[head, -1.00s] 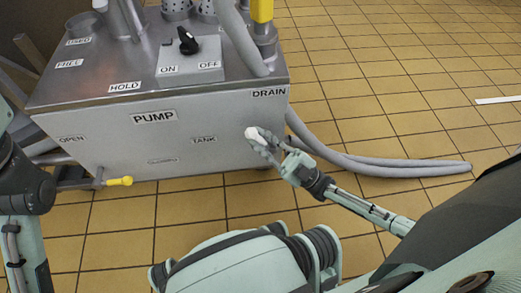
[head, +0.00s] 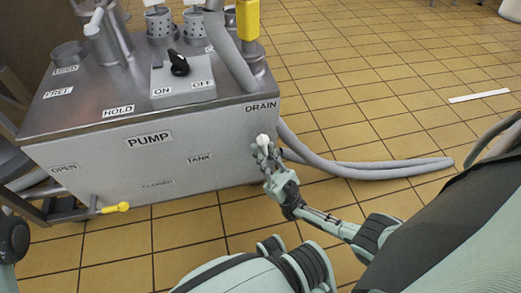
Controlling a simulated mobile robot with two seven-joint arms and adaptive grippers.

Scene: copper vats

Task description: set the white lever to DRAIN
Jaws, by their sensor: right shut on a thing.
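The grey metal pump unit (head: 150,165) stands at the left, with the DRAIN label (head: 261,106) at the top right of its front and the TANK label (head: 199,157) lower and to the left. The white lever (head: 263,140) shows as a short white end on the right of the front, just below DRAIN. My right gripper (head: 264,153) is shut on it; the fingers hide its lower part and pivot. My left gripper is out of view; only a piece of that arm shows at the left edge.
A black knob (head: 179,64) between ON and OFF and a yellow-handled valve (head: 116,207) are on the unit. Another white handle (head: 94,22) is on the top pipework. Grey hoses (head: 370,168) lie on the tiled floor to the right, just beside my right gripper.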

